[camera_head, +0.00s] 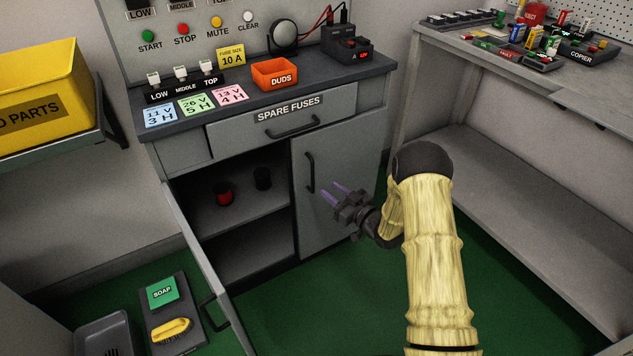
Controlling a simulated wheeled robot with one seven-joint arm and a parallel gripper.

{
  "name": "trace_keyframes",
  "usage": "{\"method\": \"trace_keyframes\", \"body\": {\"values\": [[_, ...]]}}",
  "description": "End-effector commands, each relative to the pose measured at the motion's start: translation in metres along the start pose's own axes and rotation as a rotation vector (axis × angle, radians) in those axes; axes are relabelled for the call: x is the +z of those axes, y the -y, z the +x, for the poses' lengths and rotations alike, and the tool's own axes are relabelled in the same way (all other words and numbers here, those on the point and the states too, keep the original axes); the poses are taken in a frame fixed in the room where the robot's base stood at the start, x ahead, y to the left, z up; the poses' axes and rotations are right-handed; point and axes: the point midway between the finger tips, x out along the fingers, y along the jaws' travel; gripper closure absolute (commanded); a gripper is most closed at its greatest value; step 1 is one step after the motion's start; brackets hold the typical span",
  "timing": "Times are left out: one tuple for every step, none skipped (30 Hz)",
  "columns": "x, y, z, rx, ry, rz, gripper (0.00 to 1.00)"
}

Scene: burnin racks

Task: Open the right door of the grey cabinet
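The grey cabinet (378,92) stands ahead, with a drawer labelled "SPARE FUSES" (285,123) on top. Its right door (335,205) looks closed, flush with the front, with a dark vertical handle (310,172) near its left edge. Its left door (205,275) is swung wide open toward me. My gripper (334,193) is in front of the right door, just right of and slightly below the handle. Its two purple fingers are apart with nothing seen between them, pointing up and left. It appears apart from the handle, though the depth gap is hard to judge.
A grey workbench (500,150) stands at right. A tray with soap (163,291) and a yellow brush (171,331) lies lower left. Green floor is free before the cabinet.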

Motion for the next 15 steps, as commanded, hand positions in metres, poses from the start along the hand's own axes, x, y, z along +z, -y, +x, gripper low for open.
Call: {"method": "trace_keyframes", "body": {"values": [[0.002,0.001,0.01,-0.004,-0.003,-0.002,0.67],[0.002,0.001,0.015,-0.004,-0.002,-0.001,0.67],[0.001,0.001,0.022,-0.002,-0.003,-0.002,0.67],[0.002,0.001,0.028,-0.002,-0.003,-0.002,0.67],[0.002,0.001,0.033,-0.003,-0.002,-0.002,0.67],[0.002,0.001,0.04,-0.003,-0.002,-0.002,0.67],[0.002,0.001,0.045,-0.003,-0.002,-0.002,0.67],[0.002,0.001,0.05,-0.002,-0.002,-0.002,0.67],[0.002,0.001,0.056,-0.002,-0.002,-0.001,0.67],[0.002,0.001,0.06,-0.002,-0.001,-0.001,0.67],[0.002,0.0,0.064,-0.002,-0.001,-0.001,0.67],[0.002,0.0,0.068,-0.001,-0.001,-0.002,0.67],[0.002,0.0,0.071,-0.001,0.0,-0.001,0.67],[0.002,0.0,0.073,-0.001,0.0,0.0,0.67],[0.001,0.0,0.075,-0.001,0.0,0.0,0.67]]}}
